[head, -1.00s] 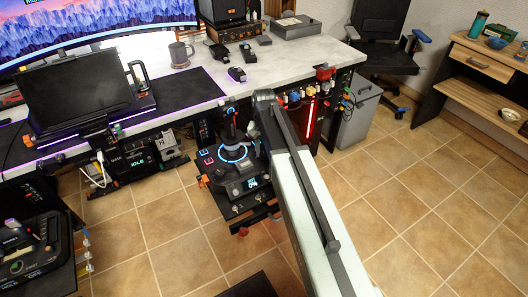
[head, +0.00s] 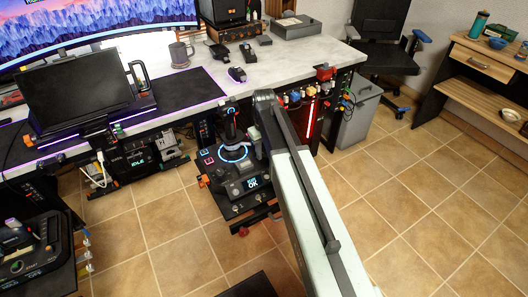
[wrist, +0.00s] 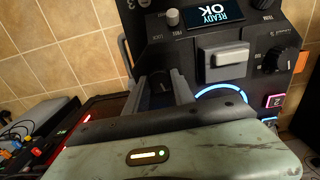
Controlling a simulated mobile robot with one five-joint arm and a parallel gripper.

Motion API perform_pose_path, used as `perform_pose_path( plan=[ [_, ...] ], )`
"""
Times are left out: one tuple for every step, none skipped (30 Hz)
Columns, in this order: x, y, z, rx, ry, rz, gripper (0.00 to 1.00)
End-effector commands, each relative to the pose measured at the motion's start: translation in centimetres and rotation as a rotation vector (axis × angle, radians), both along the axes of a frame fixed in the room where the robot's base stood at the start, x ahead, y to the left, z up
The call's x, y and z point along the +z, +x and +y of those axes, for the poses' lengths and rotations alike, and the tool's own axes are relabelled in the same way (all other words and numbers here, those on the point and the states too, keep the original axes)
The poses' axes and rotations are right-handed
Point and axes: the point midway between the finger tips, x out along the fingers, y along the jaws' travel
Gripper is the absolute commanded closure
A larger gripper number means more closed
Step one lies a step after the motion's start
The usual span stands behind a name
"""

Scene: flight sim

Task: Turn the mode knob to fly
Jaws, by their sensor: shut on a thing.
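The dark control console (head: 222,207) stands below the desk edge in the head view, with a lit blue ring and a display (head: 253,183) reading OK. The wrist view shows it upside down, with the display (wrist: 218,13) reading READY OK. My gripper (wrist: 161,80) has its two grey fingers against the panel, shut on a small dark knob (wrist: 161,86) between them. The knob's pointer and label are mostly hidden, so I cannot tell its setting. In the head view my arm hides the gripper's tips.
The console also carries a grey lever switch (wrist: 223,62), a black knob (wrist: 283,60), a small grey knob (wrist: 172,17) and a joystick (head: 231,130). The desk (head: 290,52) stands behind.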

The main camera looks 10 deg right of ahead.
Motion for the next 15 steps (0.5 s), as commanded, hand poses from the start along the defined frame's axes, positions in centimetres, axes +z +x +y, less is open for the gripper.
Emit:
perform_pose_path(
  plan=[
    [0.01,0.05,0.03,0.014,0.000,-0.001,1.00],
    [0.01,0.05,0.03,0.023,0.000,-0.001,1.00],
    [0.01,0.05,0.03,0.031,0.001,-0.002,1.00],
    [0.01,0.05,0.03,0.037,0.001,-0.002,1.00],
    [0.01,0.05,0.03,0.042,0.001,-0.002,1.00],
    [0.01,0.06,0.02,0.048,0.001,-0.002,1.00],
    [0.01,0.06,0.02,0.051,0.001,-0.002,1.00],
    [0.01,0.06,0.02,0.053,0.001,-0.002,1.00],
    [0.01,0.06,0.02,0.056,0.001,-0.002,1.00],
    [0.01,0.06,0.02,0.057,0.001,-0.002,1.00],
    [0.01,0.06,0.02,0.057,0.001,-0.002,1.00],
    [0.01,0.06,0.02,0.058,0.001,-0.002,1.00],
    [0.01,0.06,0.01,0.058,0.001,-0.002,1.00],
    [0.01,0.06,0.01,0.058,0.001,-0.002,1.00],
    [0.01,0.06,0.01,0.058,0.001,-0.002,1.00]
  ],
)
